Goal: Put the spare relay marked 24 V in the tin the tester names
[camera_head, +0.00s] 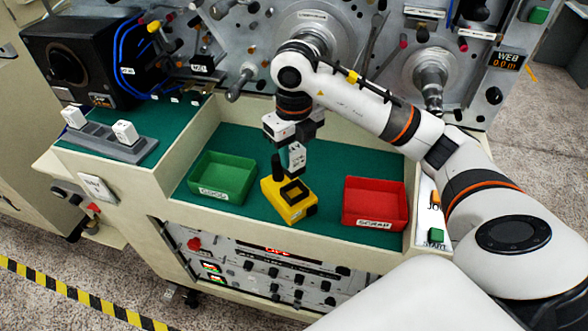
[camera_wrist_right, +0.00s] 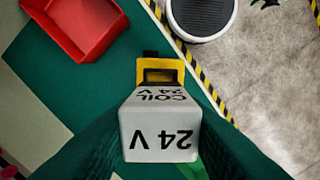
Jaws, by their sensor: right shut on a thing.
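My right gripper (camera_head: 287,152) is shut on a white relay (camera_head: 298,157), held above the yellow tester (camera_head: 289,212). In the right wrist view the relay (camera_wrist_right: 160,135) reads "24 V" and "COIL 24 V", with the tester (camera_wrist_right: 161,65) beyond it. The tester has a dark square socket and a black post; I cannot read any result on it. The green tin (camera_head: 222,178), whose label seems to read GOOD, stands left of the tester. The red tin (camera_head: 375,203), labelled SCRAP, stands to its right. My left gripper is not in view.
A grey rack (camera_head: 105,142) on the left ledge holds two other white relays (camera_head: 125,132). Pale walls (camera_head: 350,135) edge the green work surface. The machine with its spindles (camera_head: 430,72) stands behind. Green surface is bare between the tester and each tin.

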